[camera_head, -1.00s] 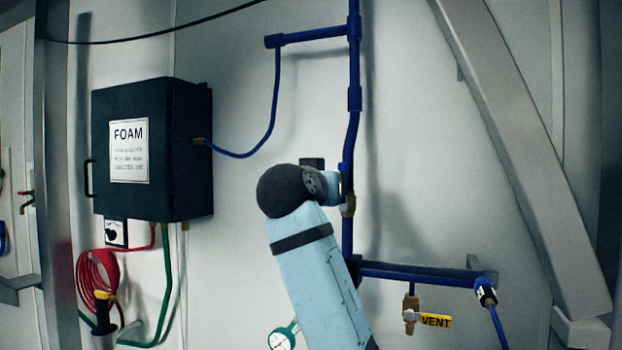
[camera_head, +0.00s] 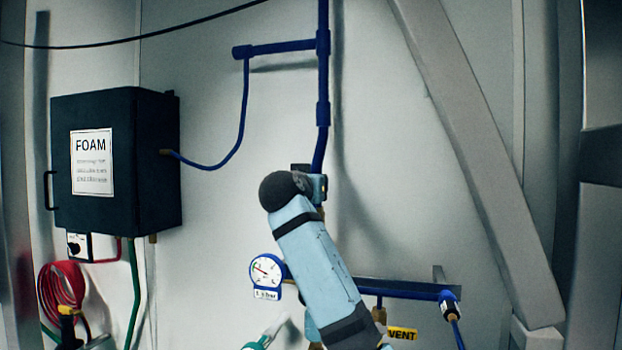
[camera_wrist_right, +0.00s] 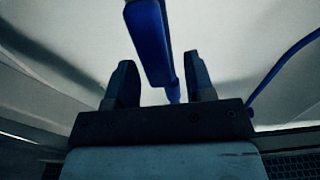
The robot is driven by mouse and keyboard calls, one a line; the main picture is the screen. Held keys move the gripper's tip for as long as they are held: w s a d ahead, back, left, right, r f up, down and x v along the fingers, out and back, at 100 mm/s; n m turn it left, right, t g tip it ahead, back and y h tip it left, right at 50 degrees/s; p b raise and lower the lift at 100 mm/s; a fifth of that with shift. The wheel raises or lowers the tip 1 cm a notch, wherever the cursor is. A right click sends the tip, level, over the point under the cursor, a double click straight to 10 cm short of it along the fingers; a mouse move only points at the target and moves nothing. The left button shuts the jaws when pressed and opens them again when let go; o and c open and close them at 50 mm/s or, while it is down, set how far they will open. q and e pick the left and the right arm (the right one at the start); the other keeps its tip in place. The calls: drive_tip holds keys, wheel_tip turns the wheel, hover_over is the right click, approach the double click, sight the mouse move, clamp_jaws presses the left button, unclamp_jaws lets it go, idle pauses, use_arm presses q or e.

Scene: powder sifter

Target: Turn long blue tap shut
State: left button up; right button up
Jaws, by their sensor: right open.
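In the head view a blue pipe (camera_head: 322,75) runs down the wall and passes behind my right arm. The valve spot on this pipe is hidden there, so I cannot make out the long blue tap or its angle. My right gripper is mostly hidden behind its own wrist in that view. In the right wrist view my right gripper (camera_wrist_right: 160,60) is open, with its two dark fingers apart. A thick blue bar (camera_wrist_right: 150,45) shows between and beyond them; I cannot tell whether it is pipe or tap lever, or whether it touches a finger. My left gripper is not in view.
A black FOAM box (camera_head: 125,160) hangs at left, with a red coiled hose (camera_head: 60,290) below. A round gauge (camera_head: 266,271) is beside my arm. A yellow VENT tag (camera_head: 402,334) hangs at lower right. A grey diagonal beam (camera_head: 475,160) crosses the right side.

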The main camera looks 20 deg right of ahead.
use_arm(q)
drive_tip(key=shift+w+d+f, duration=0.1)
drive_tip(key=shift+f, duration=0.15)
use_arm(e)
drive_tip(key=shift+w+d, duration=0.25)
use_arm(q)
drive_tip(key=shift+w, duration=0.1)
use_arm(e)
drive_tip(key=shift+c, duration=1.1)
clamp_jaws()
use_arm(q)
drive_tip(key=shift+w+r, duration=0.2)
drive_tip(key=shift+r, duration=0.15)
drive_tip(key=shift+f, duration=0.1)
use_arm(e)
drive_tip(key=shift+s+f, duration=0.1)
